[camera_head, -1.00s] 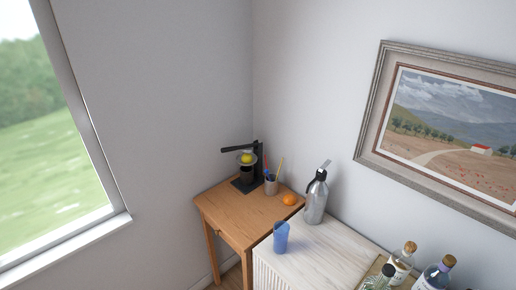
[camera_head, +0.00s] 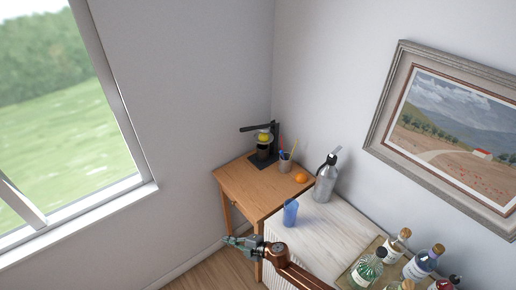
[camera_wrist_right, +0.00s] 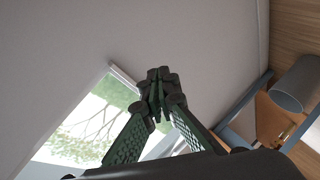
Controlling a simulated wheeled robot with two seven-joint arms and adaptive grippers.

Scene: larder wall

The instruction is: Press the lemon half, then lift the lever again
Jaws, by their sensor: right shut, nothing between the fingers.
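A dark lever press (camera_head: 277,141) stands at the back of the small wooden table. Its lever (camera_head: 256,127) sticks out to the left, roughly level, above the yellow lemon half (camera_head: 264,137). The lemon sits in the upper part of the press, over a dark vessel (camera_head: 263,152). My right gripper (camera_head: 228,240) is shut and empty, in front of the table's front left leg side and well apart from the press. The right wrist view shows its green fingers (camera_wrist_right: 158,85) together, with nothing between them. My left gripper is not in view.
The wooden table (camera_head: 250,185) also holds a pen cup (camera_head: 285,166) and an orange (camera_head: 301,178). On the white cabinet (camera_head: 335,235) stand a blue glass (camera_head: 290,212), a metal siphon (camera_head: 324,184) and a tray of bottles. A window (camera_head: 60,110) is at left.

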